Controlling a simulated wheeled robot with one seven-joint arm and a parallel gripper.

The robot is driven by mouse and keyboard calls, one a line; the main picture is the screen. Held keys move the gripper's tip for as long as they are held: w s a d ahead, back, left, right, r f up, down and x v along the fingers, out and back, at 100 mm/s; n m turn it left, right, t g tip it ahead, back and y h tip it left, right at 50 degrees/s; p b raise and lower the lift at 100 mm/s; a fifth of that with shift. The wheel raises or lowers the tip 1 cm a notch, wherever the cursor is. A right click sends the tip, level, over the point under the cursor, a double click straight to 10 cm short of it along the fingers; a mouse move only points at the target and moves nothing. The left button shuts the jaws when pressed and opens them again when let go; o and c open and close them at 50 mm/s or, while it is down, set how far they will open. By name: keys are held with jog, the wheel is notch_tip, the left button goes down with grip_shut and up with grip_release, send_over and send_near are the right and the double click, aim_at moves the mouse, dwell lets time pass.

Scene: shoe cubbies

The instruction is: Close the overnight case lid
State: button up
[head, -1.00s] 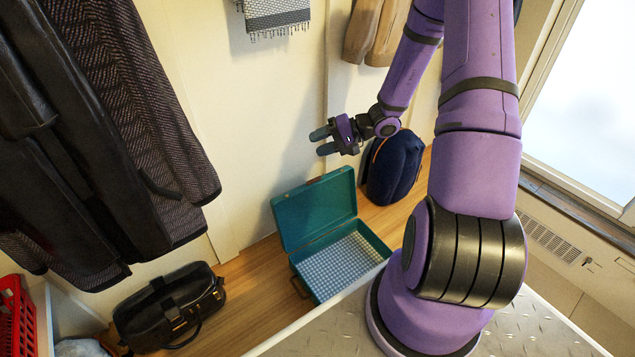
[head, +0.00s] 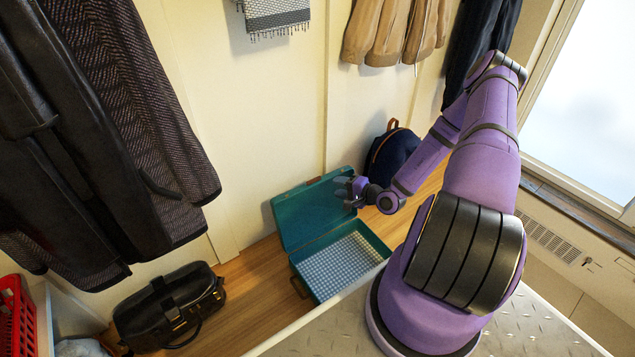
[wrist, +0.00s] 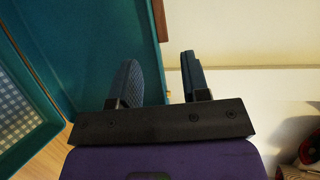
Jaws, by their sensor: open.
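The teal overnight case (head: 372,241) stands open on the wooden bench, with a blue checked lining. Its lid (head: 302,218) is raised and leans back toward the wall. My gripper (head: 342,188) is open and empty at the right end of the lid's upper edge. In the wrist view my gripper (wrist: 158,78) has its two fingers apart. The lid (wrist: 105,45) fills the area behind and left of the left finger, and its brown edge lies between the fingers' directions. The case's lining (wrist: 18,112) shows at the left. I cannot tell whether a finger touches the lid.
A navy backpack (head: 393,155) stands behind my gripper on the right. A black bag (head: 170,308) sits on the bench to the left of the case. Coats (head: 95,130) hang at the left and tan garments (head: 395,30) above. Bare bench (head: 250,280) shows between bag and case.

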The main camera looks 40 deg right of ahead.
aim_at(315, 181)
jog(key=x, duration=0.9)
jog(key=shift+w, duration=0.2)
jog(key=shift+a, duration=0.1)
grip_shut()
